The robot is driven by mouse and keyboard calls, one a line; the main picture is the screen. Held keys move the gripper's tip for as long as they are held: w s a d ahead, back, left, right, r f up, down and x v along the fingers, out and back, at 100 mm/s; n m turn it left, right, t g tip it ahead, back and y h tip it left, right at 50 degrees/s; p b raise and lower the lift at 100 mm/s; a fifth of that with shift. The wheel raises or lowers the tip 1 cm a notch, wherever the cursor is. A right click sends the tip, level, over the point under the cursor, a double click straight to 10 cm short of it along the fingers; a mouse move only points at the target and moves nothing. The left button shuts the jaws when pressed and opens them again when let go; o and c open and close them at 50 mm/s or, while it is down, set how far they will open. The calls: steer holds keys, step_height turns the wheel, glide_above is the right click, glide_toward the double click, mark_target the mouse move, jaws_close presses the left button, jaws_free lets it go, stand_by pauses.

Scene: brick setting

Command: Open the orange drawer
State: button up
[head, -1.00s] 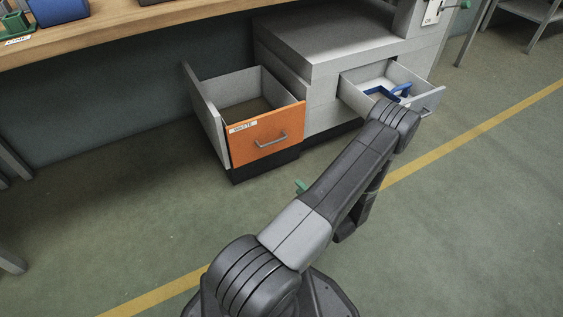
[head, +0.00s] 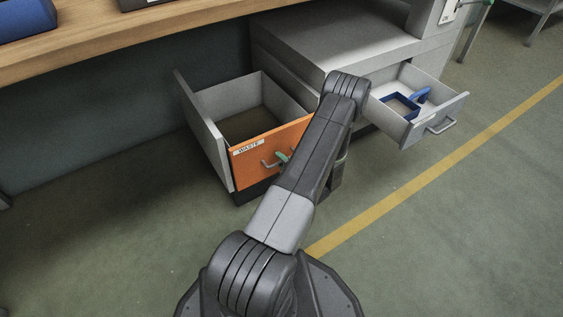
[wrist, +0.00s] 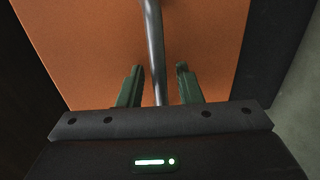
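The orange drawer (head: 256,167) with a "WASTE" label stands pulled out of the grey cabinet, its inside showing in the head view. Its orange front fills much of the wrist view (wrist: 85,45). My gripper (wrist: 159,85) is open, with a finger on either side of the bar and gaps between.
A grey drawer (head: 408,132) with a blue tray (head: 400,106) in it stands open to the right. A wooden worktop (head: 130,40) overhangs at the upper left. Free green floor (head: 450,230) lies at the right, crossed by a yellow line.

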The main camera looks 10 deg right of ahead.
jaws_close()
